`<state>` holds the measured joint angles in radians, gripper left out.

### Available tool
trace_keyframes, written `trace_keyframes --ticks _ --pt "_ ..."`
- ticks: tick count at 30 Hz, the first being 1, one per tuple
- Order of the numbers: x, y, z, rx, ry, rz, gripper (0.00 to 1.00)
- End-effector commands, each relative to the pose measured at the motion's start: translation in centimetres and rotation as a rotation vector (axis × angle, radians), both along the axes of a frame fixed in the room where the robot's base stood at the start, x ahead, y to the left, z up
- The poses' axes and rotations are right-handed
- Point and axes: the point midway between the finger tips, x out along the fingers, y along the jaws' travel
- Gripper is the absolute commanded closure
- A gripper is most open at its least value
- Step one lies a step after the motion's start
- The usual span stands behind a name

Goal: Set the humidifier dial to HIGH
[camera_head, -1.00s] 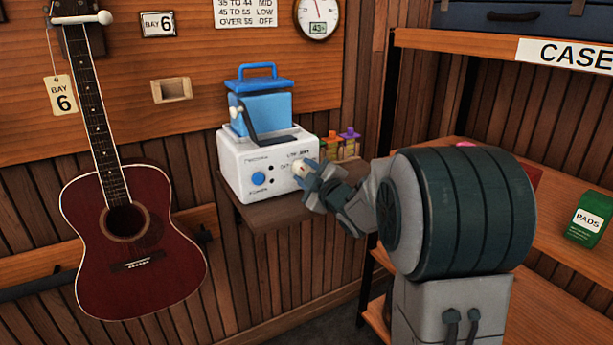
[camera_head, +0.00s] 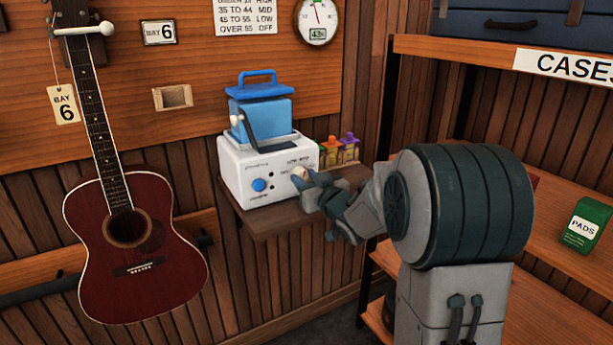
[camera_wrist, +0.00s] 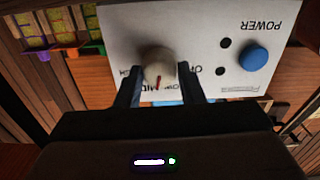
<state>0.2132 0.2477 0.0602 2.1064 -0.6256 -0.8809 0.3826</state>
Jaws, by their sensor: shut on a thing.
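The humidifier is a white box (camera_head: 238,178) with a blue tank (camera_head: 265,118) on top, standing on a small wooden wall shelf. Its pale round dial (camera_wrist: 158,62) is on the front face, on the right in the head view. My gripper (camera_head: 306,180) reaches it from the right. In the wrist view, my gripper's fingers (camera_wrist: 159,72) are on both sides of the dial and shut on it. A red mark on the dial points down in that view, toward upside-down lettering partly hidden by the fingers. The exact setting is hard to read.
A blue power button (camera_wrist: 253,58) is beside the dial. A red guitar (camera_head: 130,240) hangs at left. A wall gauge (camera_head: 317,20) and printed chart hang above. Shelving (camera_head: 450,45) stands at right.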

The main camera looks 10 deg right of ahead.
Motion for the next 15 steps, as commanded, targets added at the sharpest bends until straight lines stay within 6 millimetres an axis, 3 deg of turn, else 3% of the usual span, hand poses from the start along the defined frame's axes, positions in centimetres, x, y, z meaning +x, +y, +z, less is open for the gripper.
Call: trace_keyframes --ticks 15 --pt "-0.07 0.01 -0.01 0.466 0.159 -0.001 0.88"
